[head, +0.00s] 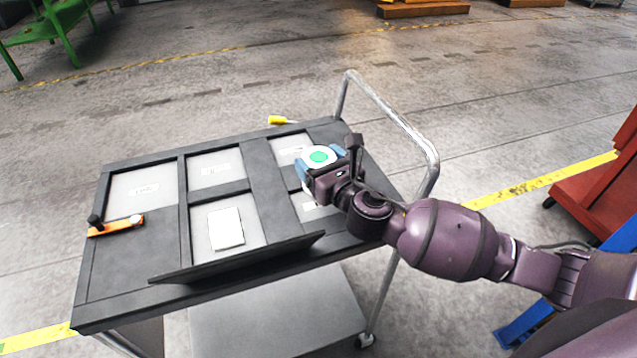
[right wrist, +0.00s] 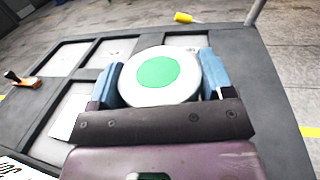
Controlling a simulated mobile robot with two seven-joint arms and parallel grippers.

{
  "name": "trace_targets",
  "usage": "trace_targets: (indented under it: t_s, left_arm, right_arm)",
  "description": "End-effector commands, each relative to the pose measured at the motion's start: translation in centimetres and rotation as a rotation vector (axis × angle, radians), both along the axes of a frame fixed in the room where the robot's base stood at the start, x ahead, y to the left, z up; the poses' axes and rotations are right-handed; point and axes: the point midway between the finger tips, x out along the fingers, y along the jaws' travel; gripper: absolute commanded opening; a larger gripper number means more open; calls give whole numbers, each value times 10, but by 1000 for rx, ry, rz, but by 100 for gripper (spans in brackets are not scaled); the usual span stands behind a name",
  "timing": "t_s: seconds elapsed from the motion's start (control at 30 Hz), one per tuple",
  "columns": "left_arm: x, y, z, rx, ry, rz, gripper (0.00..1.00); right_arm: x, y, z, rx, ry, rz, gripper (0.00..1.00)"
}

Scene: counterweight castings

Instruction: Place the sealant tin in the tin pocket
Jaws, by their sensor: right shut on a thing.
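The sealant tin, white and round with a green disc on top (head: 319,157), is in my right gripper (head: 322,163), above the right part of the dark cart top. In the right wrist view the tin (right wrist: 157,75) sits between the two blue finger pads (right wrist: 158,84), its top face towards the camera. The grey labelled pockets include a far left one (head: 140,192), a far middle one (head: 209,170) and a far right one (head: 290,143), partly behind the tin. A near right pocket (head: 308,208) is partly hidden by my gripper. The labels are too small to read. My left gripper is out of view.
A flat white item (head: 226,229) lies in the near middle pocket. An orange bar with a black knob (head: 116,226) lies at the left. A raised dark panel (head: 240,262) lines the front. A yellow-handled item (head: 281,120) lies at the far edge; a metal handle (head: 405,125) rises right.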

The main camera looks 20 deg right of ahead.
Motion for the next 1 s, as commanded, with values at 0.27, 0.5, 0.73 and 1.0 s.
trace_targets:
  t_s: [0.27,0.5,0.73,1.0]
  left_arm:
    - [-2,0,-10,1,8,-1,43]
    - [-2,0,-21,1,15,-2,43]
    - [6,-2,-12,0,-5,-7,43]
    - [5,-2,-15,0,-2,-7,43]
  right_arm:
    - [0,0,-23,1,0,0,42]
    - [0,0,-53,1,0,0,42]
    - [0,0,-53,1,-3,0,42]
    - [0,0,-56,0,-1,-1,80]
